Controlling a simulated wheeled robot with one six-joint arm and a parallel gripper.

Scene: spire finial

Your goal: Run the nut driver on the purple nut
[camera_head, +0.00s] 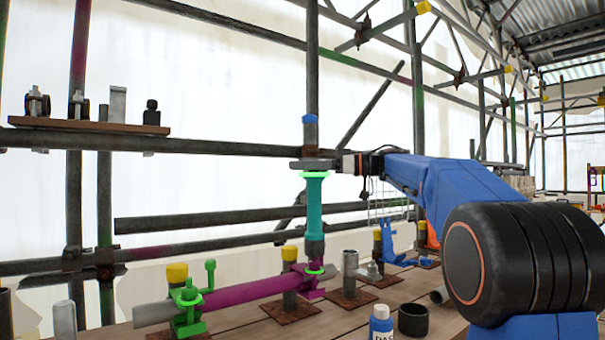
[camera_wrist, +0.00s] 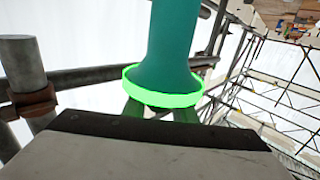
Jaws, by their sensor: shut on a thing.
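The nut driver (camera_head: 314,205) is an upright teal shaft with a bright green ring at its top and a dark socket at its lower end. My gripper (camera_head: 318,165) is shut on its top end and reaches in from the right. The wrist view shows the teal shaft (camera_wrist: 168,45) and its green ring close up, with the fingertips hidden. The purple nut (camera_head: 313,286) is among the purple fittings below the socket, by another green ring. The socket's end meets this spot in the picture. I cannot tell whether it is seated on the nut.
A purple and grey tube (camera_head: 240,291) runs left to a green clamp (camera_head: 187,312) on the plank deck. Short posts on rusty plates, a blue bottle (camera_head: 381,323) and a dark cup (camera_head: 413,319) stand nearby. Scaffold poles cross behind; a shelf (camera_head: 85,126) holds fittings.

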